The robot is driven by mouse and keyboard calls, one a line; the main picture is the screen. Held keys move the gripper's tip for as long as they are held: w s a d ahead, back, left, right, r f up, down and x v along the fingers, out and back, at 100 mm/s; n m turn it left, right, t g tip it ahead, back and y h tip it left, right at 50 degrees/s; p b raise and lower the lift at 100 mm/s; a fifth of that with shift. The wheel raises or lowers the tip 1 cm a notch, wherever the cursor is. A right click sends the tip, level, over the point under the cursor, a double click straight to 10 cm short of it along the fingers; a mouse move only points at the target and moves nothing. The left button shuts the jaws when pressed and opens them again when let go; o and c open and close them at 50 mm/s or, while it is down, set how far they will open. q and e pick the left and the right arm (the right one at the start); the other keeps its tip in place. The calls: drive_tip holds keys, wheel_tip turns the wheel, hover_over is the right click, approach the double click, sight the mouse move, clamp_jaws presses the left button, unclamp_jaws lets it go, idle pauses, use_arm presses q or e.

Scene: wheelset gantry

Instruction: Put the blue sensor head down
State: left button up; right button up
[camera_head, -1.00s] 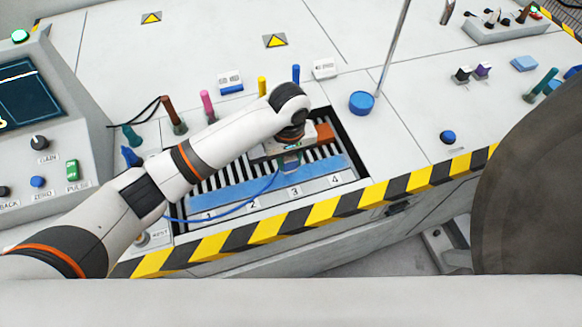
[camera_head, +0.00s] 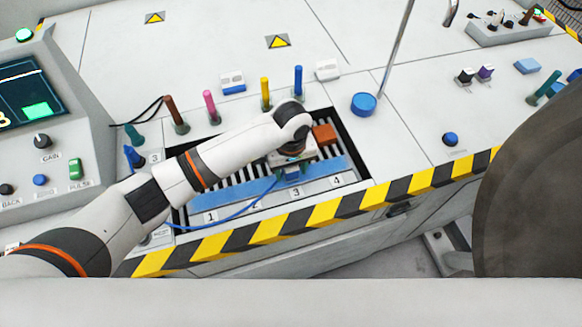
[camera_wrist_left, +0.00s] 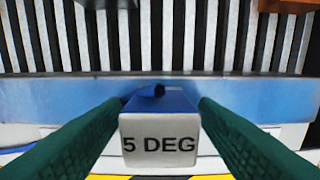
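The blue sensor head (camera_wrist_left: 158,128), with a pale face marked "5 DEG", sits between the two green fingers of my left gripper (camera_wrist_left: 160,140) in the left wrist view. The fingers touch its sides, or nearly so. In the head view the left gripper (camera_head: 291,175) points down over the blue strip (camera_head: 240,190) in the slatted recess, near the numbers 2 and 3. The wrist mostly hides the sensor head there. A blue cable (camera_head: 215,224) runs from it to the left. I cannot tell whether the head touches the strip. My right gripper is out of view.
An orange-brown block (camera_head: 324,134) lies at the recess's back right. Several coloured pegs, including a yellow one (camera_head: 265,92), stand behind the recess. A console (camera_head: 50,140) stands at left. A blue round base (camera_head: 363,103) with a rod stands at right.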

use_arm(q)
wheel_tip(320, 180, up, 12)
drive_tip(key=shift+r, duration=0.15)
idle(0.5)
idle(0.4)
